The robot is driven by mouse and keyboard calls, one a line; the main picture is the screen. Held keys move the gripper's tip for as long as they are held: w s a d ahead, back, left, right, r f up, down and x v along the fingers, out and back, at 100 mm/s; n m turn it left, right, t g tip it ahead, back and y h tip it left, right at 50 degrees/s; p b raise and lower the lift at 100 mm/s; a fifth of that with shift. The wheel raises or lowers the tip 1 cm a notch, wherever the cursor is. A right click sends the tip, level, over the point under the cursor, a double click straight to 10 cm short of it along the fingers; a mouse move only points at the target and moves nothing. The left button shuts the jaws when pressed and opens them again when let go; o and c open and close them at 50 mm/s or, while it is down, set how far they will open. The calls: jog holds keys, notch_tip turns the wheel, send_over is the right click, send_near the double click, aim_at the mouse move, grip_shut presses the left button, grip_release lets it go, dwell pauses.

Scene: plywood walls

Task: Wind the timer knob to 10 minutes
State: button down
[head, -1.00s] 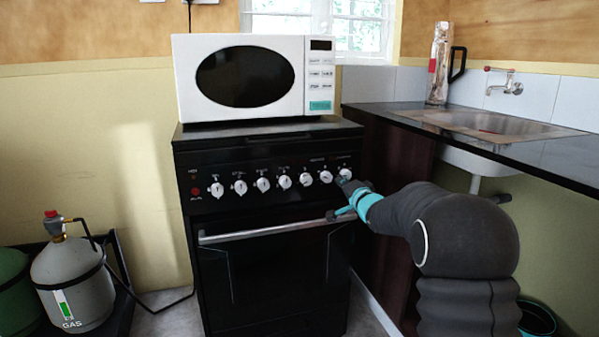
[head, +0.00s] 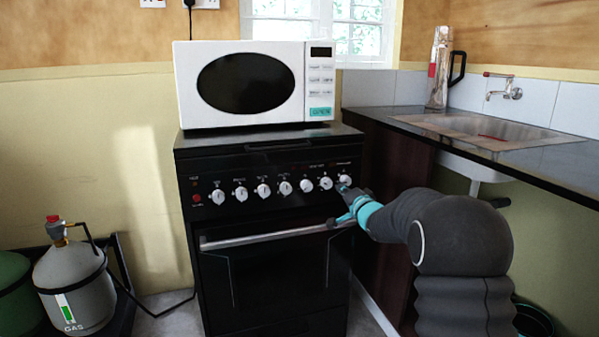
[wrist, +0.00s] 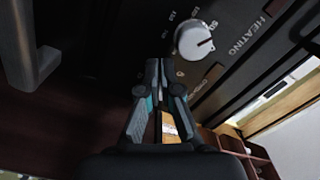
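A row of white knobs runs across the black stove's control panel; the head view is too small to read their labels, so I cannot tell which is the timer knob. The rightmost knob (head: 344,180) is just above my gripper (head: 343,190).
The oven handle (head: 270,235) crosses the stove (head: 280,275) below the knobs and also shows in the wrist view (wrist: 30,60). A white microwave (head: 250,85) stands on top. A sink counter (head: 555,165) is at the right, gas bottles (head: 75,285) at the left.

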jog(key=shift+w+d+p, duration=0.1)
jog(key=shift+d+p, duration=0.2)
jog(key=shift+p, duration=0.1)
jog(key=shift+f, duration=0.1)
jog(key=shift+s+a+f, duration=0.2)
jog(key=shift+s+a, duration=0.05)
jog(key=shift+s, duration=0.15)
jog(key=b+v, duration=0.1)
jog(key=v, duration=0.4)
jog(key=shift+s, duration=0.2)
dwell(0.4)
